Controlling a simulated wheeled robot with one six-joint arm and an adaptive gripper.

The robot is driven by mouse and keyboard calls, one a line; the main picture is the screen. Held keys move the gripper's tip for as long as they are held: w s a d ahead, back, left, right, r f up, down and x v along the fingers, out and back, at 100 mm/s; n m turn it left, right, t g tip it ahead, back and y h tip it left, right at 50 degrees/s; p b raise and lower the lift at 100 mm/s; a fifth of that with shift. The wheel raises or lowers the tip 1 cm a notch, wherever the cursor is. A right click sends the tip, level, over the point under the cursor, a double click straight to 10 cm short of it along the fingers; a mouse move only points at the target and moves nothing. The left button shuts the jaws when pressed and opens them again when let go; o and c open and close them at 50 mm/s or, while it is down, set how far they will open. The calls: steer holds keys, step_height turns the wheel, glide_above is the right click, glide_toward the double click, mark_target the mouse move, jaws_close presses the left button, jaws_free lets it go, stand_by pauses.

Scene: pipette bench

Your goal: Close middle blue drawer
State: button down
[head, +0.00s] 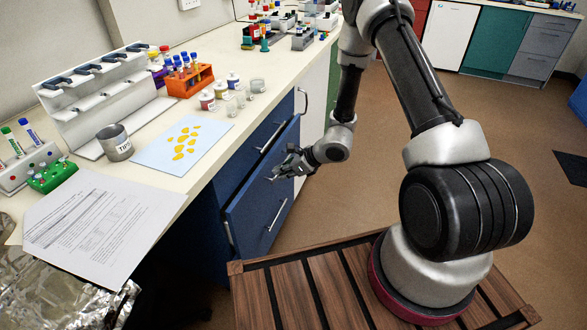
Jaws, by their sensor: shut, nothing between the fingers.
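The blue drawer unit stands under the bench. Its middle blue drawer (250,217) sticks out a little from the unit, with a pale strip of its side showing at the left end. A metal handle (277,216) is on its front. The top blue drawer (250,150) above it looks flush. My gripper (274,178) is shut and empty, at the upper part of the middle drawer's front. I cannot tell whether it touches the drawer. The drawer's inside is mostly hidden.
The bench top (222,108) carries a blue sheet (150,148) with yellow pieces, an orange tube rack (190,82), a pipette stand (80,112) and papers (100,225). A white cabinet door (314,95) is beyond the drawers. The brown floor (350,190) right of the drawers is clear.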

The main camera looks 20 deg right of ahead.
mark_target(264, 166)
steer(key=shift+w+a+r, duration=0.1)
steer(key=shift+w+a, duration=0.35)
steer(key=shift+a, duration=0.15)
steer(key=shift+w+a, duration=0.4)
steer(key=shift+a, duration=0.2)
steer(key=w+a, duration=0.2)
steer(key=shift+a, duration=0.4)
steer(key=shift+w+a+r, duration=0.1)
steer(key=shift+w, duration=0.05)
